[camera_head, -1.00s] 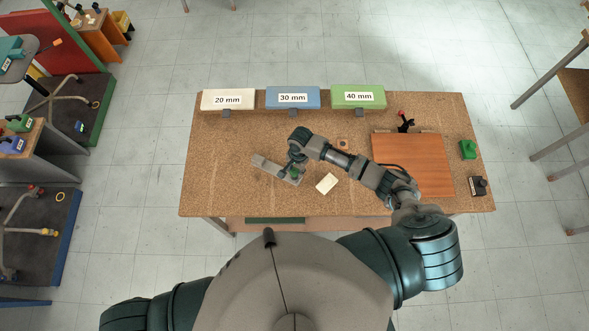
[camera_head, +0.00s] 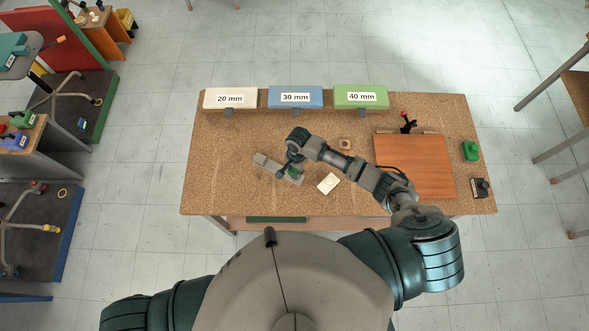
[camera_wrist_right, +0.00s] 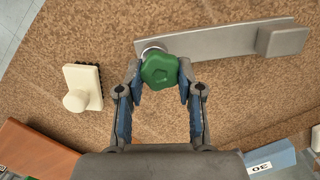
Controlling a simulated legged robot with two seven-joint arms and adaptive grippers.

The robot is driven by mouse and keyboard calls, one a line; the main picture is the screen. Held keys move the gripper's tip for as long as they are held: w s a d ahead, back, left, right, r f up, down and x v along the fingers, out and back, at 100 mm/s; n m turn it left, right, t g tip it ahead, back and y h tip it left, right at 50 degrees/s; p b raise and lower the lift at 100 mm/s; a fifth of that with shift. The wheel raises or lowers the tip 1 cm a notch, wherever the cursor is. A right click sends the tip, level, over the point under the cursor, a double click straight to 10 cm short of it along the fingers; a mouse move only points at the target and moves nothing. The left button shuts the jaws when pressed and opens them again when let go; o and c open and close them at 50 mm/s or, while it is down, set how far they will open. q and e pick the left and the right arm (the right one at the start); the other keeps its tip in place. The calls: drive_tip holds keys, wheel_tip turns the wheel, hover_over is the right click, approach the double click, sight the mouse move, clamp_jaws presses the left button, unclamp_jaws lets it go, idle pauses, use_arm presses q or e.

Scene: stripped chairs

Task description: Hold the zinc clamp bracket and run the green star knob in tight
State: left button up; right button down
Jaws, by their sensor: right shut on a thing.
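The grey zinc clamp bracket (camera_wrist_right: 222,42) lies on the cork-topped bench, a flat bar with a raised block at one end. It also shows in the head view (camera_head: 265,163), left of my right gripper. The green star knob (camera_wrist_right: 160,71) sits at the bracket's other end, over a round metal part. My right gripper (camera_wrist_right: 158,77) is shut on the knob, with one finger on each side. In the head view my right gripper (camera_head: 293,169) partly hides the knob. My left gripper is out of view. How far the knob is threaded cannot be seen.
A cream brush-like block (camera_head: 328,184) lies just right of my right gripper. Labelled white, blue and green blocks line the bench's back edge. An orange-brown board (camera_head: 414,165) and a green part (camera_head: 470,151) are at right. The bench's left end is clear.

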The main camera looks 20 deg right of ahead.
drive_tip(key=shift+f, duration=0.1)
drive_tip(key=shift+f, duration=0.1)
drive_tip(key=shift+a+f, duration=0.1)
drive_tip(key=shift+f, duration=0.3)
drive_tip(key=shift+r, duration=0.2)
drive_tip(key=shift+r, duration=0.45)
idle(0.7)
drive_tip(key=shift+f, duration=0.35)
drive_tip(key=shift+f, duration=0.3)
drive_tip(key=shift+r, duration=0.15)
